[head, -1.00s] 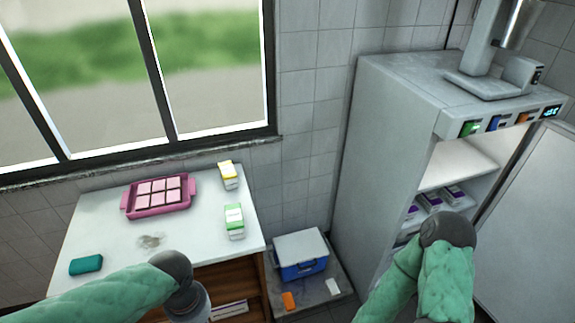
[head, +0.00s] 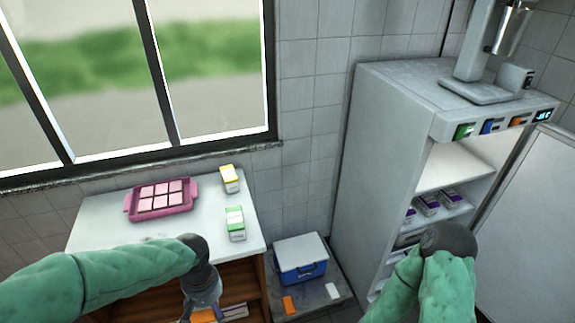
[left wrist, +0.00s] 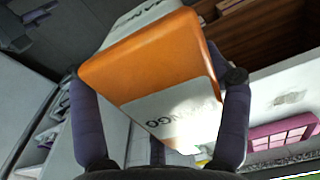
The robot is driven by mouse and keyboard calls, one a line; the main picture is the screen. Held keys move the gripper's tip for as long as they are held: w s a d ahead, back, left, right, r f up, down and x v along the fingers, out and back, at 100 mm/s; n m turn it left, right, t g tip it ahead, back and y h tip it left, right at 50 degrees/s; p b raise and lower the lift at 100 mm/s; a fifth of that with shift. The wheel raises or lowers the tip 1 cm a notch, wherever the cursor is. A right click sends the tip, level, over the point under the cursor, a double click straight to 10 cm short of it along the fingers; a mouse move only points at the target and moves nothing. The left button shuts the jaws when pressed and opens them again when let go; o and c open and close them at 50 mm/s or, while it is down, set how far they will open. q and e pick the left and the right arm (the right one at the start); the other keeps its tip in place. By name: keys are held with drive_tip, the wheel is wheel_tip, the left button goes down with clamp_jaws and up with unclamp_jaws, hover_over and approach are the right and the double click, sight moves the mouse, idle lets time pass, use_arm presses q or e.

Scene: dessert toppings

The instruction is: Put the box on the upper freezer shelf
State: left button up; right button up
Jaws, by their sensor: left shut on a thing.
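An orange and white box (left wrist: 150,65) with dark lettering ending in "NGO" is between the two dark fingers of my left gripper (left wrist: 160,110) in the left wrist view. The gripper is shut on it. In the head view my left gripper (head: 203,300) is in front of the wooden counter, and an orange part of the box (head: 203,316) shows at the bottom edge. The freezer (head: 350,150) stands open at the right. Its upper shelf (head: 455,166) looks bare where visible. My right arm covers part of the lower freezer; its gripper is not visible.
Several purple and white boxes (head: 428,206) sit on the shelf below. The open freezer door (head: 530,220) is at the right. The counter (head: 110,215) holds a pink tray (head: 130,205), a yellow box (head: 229,180) and a green box (head: 235,224). A blue cooler (head: 302,268) stands between.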

use_arm(q)
drive_tip(key=w+d+f+m, duration=0.1)
drive_tip(key=w+f+m, duration=0.1)
drive_tip(key=w+f, duration=0.6)
drive_tip(key=shift+w+f+m, duration=0.3)
drive_tip(key=shift+w+f, duration=0.1)
drive_tip(key=shift+w, duration=0.5)
